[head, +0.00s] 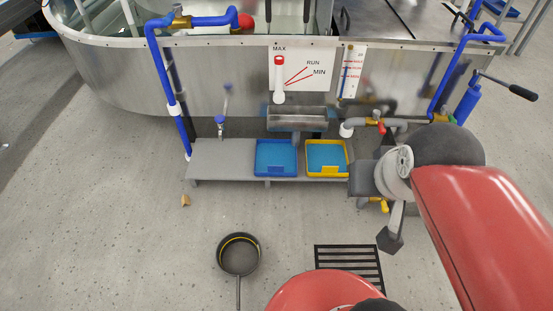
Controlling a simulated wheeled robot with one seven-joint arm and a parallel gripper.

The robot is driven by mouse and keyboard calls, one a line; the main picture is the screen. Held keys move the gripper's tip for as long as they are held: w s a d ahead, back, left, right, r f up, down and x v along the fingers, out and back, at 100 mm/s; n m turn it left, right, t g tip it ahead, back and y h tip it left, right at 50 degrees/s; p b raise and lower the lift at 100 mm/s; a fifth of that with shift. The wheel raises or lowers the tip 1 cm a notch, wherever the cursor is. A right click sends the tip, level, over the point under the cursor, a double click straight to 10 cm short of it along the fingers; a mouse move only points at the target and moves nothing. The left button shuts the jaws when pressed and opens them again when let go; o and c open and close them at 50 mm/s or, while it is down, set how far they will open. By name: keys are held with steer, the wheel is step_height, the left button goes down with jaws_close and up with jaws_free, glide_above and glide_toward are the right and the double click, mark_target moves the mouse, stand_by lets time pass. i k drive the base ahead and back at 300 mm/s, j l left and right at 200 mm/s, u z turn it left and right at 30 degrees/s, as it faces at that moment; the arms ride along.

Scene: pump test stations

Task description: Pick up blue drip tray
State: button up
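The blue drip tray (276,173) sits flat on a low grey shelf (221,160) in front of the metal tank. Its near edge lies close to the front edge of the shelf, and its inside looks empty. A yellow-rimmed tray (328,174) with a blue inside stands just to its right, with a narrow gap between. My gripper (365,180) is at the end of my red arm, right of both trays and apart from the blue one. It is seen from behind, its fingers cannot be made out, and I see nothing held in it.
A grey metal trough (297,118) overhangs the back of the trays. A blue pipe (166,80) comes down at the shelf's left end. Valves and pipework (378,123) stand at the right. A black pan (239,255) and a floor grate (349,265) are in front; floor between is clear.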

mark_target(273, 158)
steer(key=i+z, duration=0.1)
steer(key=i, duration=0.8)
